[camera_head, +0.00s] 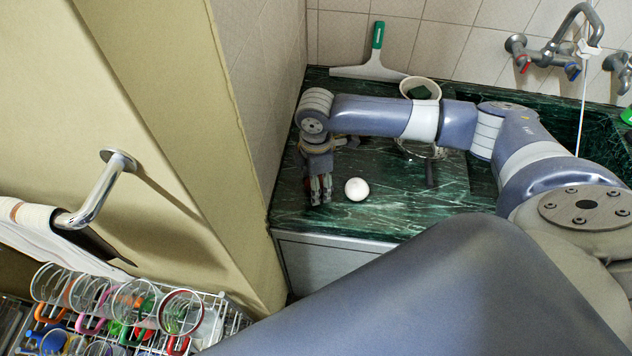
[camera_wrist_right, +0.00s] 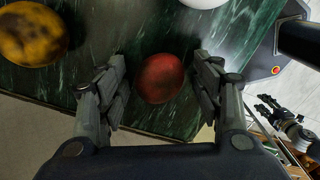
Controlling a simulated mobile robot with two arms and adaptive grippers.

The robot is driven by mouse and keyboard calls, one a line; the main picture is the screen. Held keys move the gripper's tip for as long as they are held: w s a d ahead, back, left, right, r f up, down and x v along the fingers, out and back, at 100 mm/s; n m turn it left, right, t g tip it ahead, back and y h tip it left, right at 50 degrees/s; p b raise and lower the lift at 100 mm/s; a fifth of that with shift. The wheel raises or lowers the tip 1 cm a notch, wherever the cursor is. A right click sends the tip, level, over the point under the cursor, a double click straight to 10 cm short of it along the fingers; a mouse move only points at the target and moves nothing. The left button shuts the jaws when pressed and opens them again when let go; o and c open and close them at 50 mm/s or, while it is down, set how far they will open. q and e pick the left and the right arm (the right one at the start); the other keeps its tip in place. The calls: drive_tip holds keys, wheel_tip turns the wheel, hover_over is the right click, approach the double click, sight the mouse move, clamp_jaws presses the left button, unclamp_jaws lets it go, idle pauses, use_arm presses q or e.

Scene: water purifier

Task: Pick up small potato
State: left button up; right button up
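In the right wrist view a small reddish-brown round thing (camera_wrist_right: 160,78), which looks like the small potato, lies on the green marble counter. My right gripper (camera_wrist_right: 163,88) is open, with one finger on each side of it. A gap shows on both sides.
A white ball (camera_head: 357,189) lies just right of my right gripper. A yellow-brown mottled round thing (camera_wrist_right: 32,34) lies left in the wrist view. A squeegee (camera_head: 370,66) and cup (camera_head: 420,88) stand behind. The wall (camera_head: 262,110) is close left; a glass rack (camera_head: 130,318) is below.

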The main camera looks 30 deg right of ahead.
drive_tip(key=c, duration=0.9)
drive_tip(key=shift+o, duration=0.2)
drive_tip(key=shift+r, duration=0.15)
